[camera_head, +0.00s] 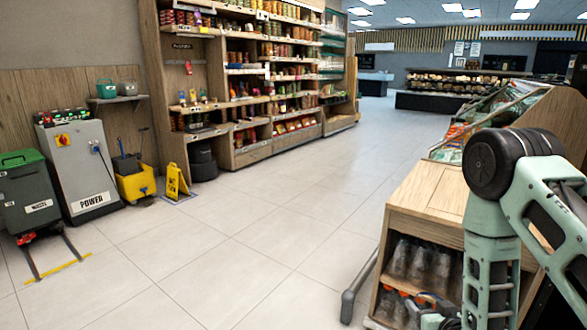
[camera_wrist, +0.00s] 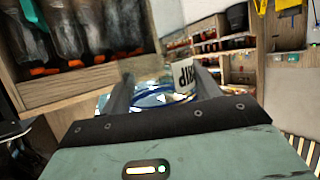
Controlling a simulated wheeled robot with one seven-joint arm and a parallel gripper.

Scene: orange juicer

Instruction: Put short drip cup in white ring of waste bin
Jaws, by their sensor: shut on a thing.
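In the wrist view my gripper (camera_wrist: 163,88) is shut on the short drip cup (camera_wrist: 152,99). The cup is clear with a blue rim and sits between the two dark fingers. A white label (camera_wrist: 185,82) with upside-down letters, seemingly "DRIP", shows at the right finger. In the head view my arm reaches down at the right, beside the wooden counter; the cup cannot be made out there. A grey bin (camera_head: 28,190) with a green lid and a white label, apparently the waste bin, stands at the far left, well away from my gripper. No white ring can be made out.
The wooden counter (camera_head: 438,188) holds bottles (camera_head: 405,262) on its lower shelf, close to my arm. A grey power cabinet (camera_head: 80,165), yellow bucket (camera_head: 136,184) and yellow floor sign (camera_head: 175,182) stand right of the bin. The tiled floor between is clear.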

